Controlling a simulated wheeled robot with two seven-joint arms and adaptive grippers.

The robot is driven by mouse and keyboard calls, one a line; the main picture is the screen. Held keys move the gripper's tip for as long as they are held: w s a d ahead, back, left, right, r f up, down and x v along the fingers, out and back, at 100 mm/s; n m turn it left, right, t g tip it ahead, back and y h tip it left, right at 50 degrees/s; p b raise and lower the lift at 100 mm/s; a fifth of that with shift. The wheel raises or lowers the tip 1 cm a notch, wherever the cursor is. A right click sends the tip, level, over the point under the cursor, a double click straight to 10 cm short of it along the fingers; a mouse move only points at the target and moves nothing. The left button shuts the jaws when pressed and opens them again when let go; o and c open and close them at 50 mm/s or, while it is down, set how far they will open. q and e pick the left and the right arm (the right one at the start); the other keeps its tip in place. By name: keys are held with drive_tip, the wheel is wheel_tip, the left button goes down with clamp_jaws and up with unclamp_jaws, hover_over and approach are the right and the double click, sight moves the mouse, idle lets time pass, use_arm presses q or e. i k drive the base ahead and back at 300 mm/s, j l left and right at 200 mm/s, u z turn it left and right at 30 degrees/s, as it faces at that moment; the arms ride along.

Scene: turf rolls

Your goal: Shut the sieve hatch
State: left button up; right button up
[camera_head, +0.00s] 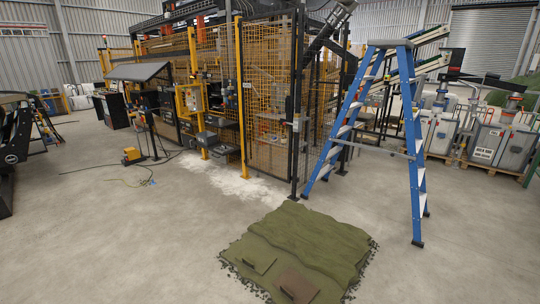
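I cannot make out a sieve hatch for sure in the head view. A large machine line stands behind a yellow mesh fence (265,85) with yellow and dark posts. A yellow control box (190,99) is mounted on the fence's left part. Much of the machine is hidden behind the mesh. Neither of my grippers shows in this view.
A blue stepladder (414,150) stands open right of centre. A pile of green and brown mats or turf (300,252) lies on the floor in front. Grey tanks (487,143) stand on the right. A cable (115,169) crosses the floor left. The left foreground floor is mostly clear.

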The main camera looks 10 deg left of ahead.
sight(181, 109)
drive_tip(key=i+j+u, duration=1.25)
drive_tip(key=i+u, duration=0.45)
drive_tip(key=i, duration=4.6)
